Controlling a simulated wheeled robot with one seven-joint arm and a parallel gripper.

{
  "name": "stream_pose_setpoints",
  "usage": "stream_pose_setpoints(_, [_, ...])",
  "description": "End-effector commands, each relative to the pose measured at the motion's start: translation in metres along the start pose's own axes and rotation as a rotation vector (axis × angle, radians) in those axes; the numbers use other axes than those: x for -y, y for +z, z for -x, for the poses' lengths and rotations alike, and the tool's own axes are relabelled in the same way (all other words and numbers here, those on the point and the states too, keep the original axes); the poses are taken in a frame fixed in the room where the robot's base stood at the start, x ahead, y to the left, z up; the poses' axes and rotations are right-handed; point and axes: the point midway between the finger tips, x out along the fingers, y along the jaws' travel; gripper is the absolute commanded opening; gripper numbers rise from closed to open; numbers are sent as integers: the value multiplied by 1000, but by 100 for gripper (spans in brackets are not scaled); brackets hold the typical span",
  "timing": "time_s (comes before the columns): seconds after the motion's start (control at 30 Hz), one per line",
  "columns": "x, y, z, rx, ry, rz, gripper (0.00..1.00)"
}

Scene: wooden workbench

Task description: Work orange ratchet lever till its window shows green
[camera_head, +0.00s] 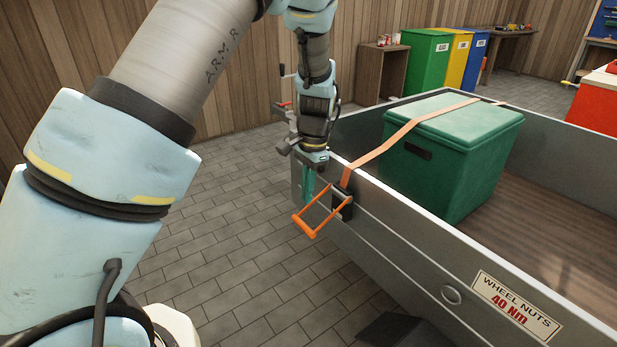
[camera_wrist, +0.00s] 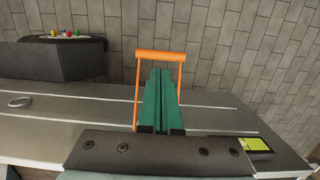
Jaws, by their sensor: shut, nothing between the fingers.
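The orange ratchet lever (camera_head: 303,227) is a U-shaped handle. It juts out from a black ratchet body (camera_head: 343,206) on the outer side of the grey trailer. In the wrist view the lever's crossbar (camera_wrist: 160,55) lies just beyond my fingertips. My gripper (camera_head: 308,202) is shut and empty, its green fingers pointing down by the lever. In the wrist view the fingers (camera_wrist: 160,73) lie between the lever's two side arms; I cannot tell whether they touch it. The ratchet body is mostly hidden there by my gripper. No green window is readable in the head view.
An orange strap (camera_head: 395,137) runs from the ratchet over a green lidded box (camera_head: 455,165) in the trailer (camera_head: 400,250). A yellow patch (camera_wrist: 254,145) on a dark part shows at right in the wrist view; I cannot tell what it is.

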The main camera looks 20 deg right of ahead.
Motion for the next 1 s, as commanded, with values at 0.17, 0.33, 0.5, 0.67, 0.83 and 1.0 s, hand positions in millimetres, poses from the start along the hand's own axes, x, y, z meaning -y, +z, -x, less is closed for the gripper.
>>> stream_pose_setpoints(0.17, [0, 1, -36, 3, 0, 1, 0])
stream_pose_setpoints(0.33, [0, 1, -58, 2, 0, 1, 0])
stream_pose_setpoints(0.5, [0, 0, -68, 0, -1, 1, 0])
stream_pose_setpoints(0.67, [0, 0, -69, -1, -1, 1, 0])
stream_pose_setpoints(0.83, [0, 0, -69, -1, -1, 1, 0])
stream_pose_setpoints(1.0, [0, -1, -72, -14, 0, 3, 0])
